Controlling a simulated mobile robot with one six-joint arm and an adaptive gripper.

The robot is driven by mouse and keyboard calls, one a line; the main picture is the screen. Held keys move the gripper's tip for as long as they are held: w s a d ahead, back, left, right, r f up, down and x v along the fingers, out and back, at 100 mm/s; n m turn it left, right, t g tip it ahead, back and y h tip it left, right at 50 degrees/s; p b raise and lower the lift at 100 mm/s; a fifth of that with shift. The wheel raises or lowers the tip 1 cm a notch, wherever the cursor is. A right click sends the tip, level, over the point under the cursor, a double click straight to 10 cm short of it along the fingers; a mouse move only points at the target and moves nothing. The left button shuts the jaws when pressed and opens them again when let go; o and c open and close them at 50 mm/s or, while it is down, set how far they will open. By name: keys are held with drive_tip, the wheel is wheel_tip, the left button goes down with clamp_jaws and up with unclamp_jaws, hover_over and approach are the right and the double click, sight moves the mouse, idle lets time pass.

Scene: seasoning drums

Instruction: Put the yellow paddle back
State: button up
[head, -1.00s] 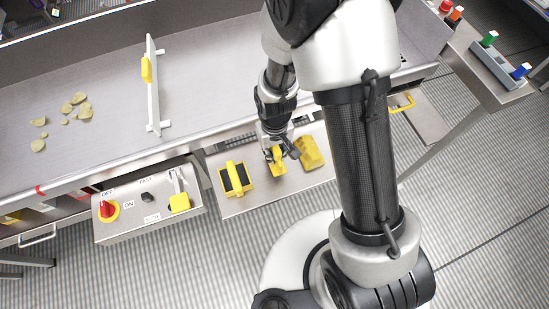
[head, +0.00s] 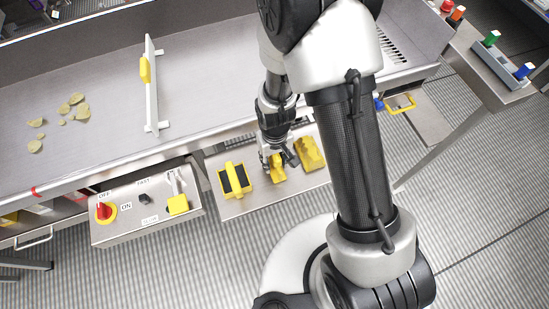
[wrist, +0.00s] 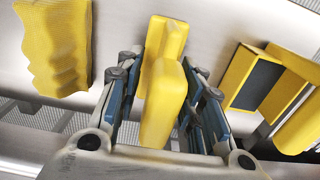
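The yellow paddle (head: 278,174), the middle yellow piece on the grey shelf, appears to stand on it. In the wrist view the yellow paddle (wrist: 164,100) shows a tall handle with another yellow part behind it. My gripper (head: 274,158) is down over it. In the wrist view the fingers of my gripper (wrist: 166,72) stand on either side of the handle, with narrow gaps visible. My gripper looks open around the handle. My fingers partly hide the paddle's lower part.
A yellow tool with a black face (head: 235,180) lies left of the paddle, and a wavy yellow block (head: 308,154) lies right, both close. A control box (head: 147,215) stands left of the shelf. The grey trough (head: 215,85) behind holds chips and a white divider (head: 153,90).

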drive_tip(key=shift+r, duration=0.1)
wheel_tip(320, 180, up, 12)
drive_tip(key=p, duration=0.4)
drive_tip(key=shift+r, duration=0.1)
drive_tip(key=shift+w+d+r, duration=0.1)
drive_tip(key=shift+d+r, duration=0.05)
drive_tip(key=shift+r, duration=0.2)
wheel_tip(320, 180, up, 9)
drive_tip(key=d+t, duration=0.1)
drive_tip(key=d, duration=0.2)
drive_tip(key=s+d+r+m+t, duration=0.1)
drive_tip(key=s+d+r, duration=0.2)
drive_tip(key=s+r, duration=0.4)
drive_tip(key=s+d+r+m+t, duration=0.2)
drive_tip(key=s+d+r, duration=0.2)
drive_tip(key=r, duration=0.5)
drive_tip(key=s, duration=0.2)
drive_tip(key=shift+s+d+t, duration=0.3)
drive_tip(key=shift+s, duration=0.05)
drive_tip(key=shift+r, duration=0.1)
